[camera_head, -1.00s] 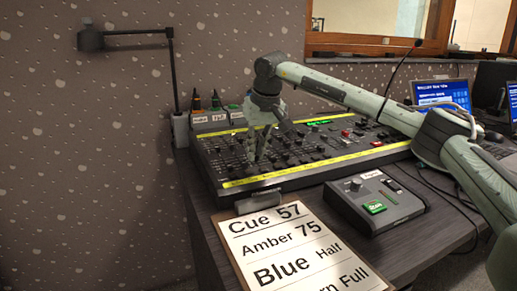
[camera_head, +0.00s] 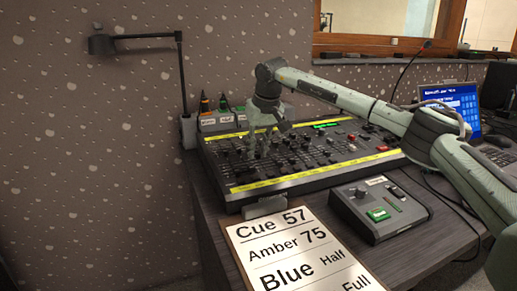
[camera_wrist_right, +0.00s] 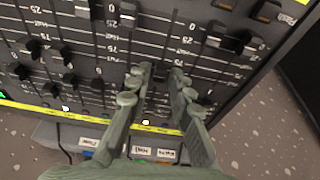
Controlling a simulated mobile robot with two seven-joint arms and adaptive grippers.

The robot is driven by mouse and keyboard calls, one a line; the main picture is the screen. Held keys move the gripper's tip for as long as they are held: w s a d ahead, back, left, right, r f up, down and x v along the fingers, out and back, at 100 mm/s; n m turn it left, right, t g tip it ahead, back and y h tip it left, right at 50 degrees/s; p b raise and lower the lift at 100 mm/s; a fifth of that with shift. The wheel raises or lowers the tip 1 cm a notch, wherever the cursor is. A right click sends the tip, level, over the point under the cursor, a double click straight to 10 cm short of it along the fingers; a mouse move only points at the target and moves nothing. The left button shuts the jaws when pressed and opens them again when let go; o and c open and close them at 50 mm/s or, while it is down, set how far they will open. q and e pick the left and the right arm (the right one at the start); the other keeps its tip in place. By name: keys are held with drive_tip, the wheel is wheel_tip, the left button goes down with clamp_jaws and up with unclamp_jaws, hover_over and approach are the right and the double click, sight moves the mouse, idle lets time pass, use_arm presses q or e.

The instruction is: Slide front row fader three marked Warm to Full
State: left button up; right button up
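The fader console (camera_head: 335,180) lies on the desk, with rows of dark fader caps between two yellow-green strips. My right gripper (camera_head: 258,153) points down over the left part of the console. In the right wrist view, its two fingers (camera_wrist_right: 162,75) stand apart, low over the slots near one yellow-green strip. A dark shape lies between the fingertips; I cannot tell whether they touch it. Other fader caps (camera_wrist_right: 239,43) sit to the right and upper left. The Warm label cannot be read, so I cannot tell which fader is Warm. My left gripper is out of view.
A cue sheet on a clipboard (camera_head: 290,249) and a small grey box with a green button (camera_head: 378,214) lie in front of the console. Labelled boxes (camera_head: 215,121) and a lamp (camera_head: 103,44) stand behind it. A laptop (camera_head: 452,103) is at the right.

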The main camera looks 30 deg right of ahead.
drive_tip(key=shift+r, duration=0.1)
drive_tip(key=shift+r+p, duration=1.2)
drive_tip(key=shift+p, duration=0.05)
drive_tip(key=v, duration=1.2)
drive_tip(key=shift+s, duration=0.1)
